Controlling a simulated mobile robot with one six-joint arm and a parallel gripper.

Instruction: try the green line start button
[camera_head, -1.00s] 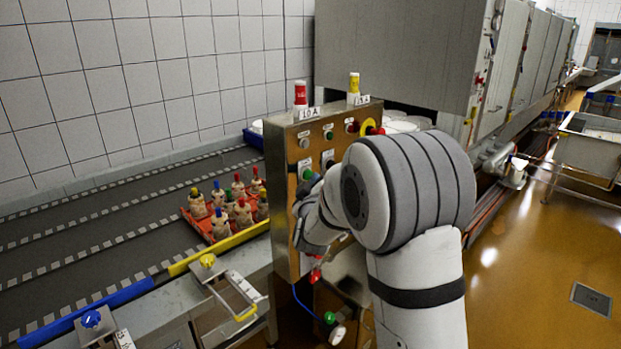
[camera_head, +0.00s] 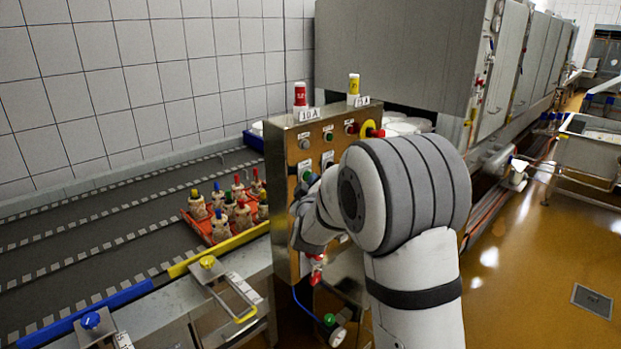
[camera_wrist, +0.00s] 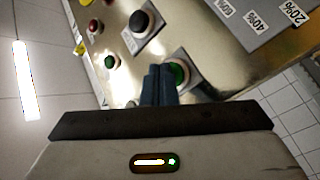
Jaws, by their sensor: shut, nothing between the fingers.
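The steel control panel (camera_head: 286,215) stands beside the conveyor and carries several buttons. A green button (camera_wrist: 182,71) is right at my fingertips in the wrist view. In the head view, a green button (camera_head: 308,176) low on the panel's left is next to my gripper (camera_head: 303,188), which my arm partly hides. My gripper (camera_wrist: 160,70) is shut and empty, its two dark fingers together, pointing at the panel. The fingertips overlap the left edge of the green button; I cannot tell whether they touch it. A second green button (camera_wrist: 112,62) sits farther left in the wrist view.
A black knob (camera_wrist: 141,21) and a red button (camera_wrist: 95,26) are close by on the panel. Red and yellow-capped posts (camera_head: 300,95) stand on its top. A red tray (camera_head: 199,228) of small capped figures sits on the conveyor (camera_head: 90,235) at left. Open floor lies at right.

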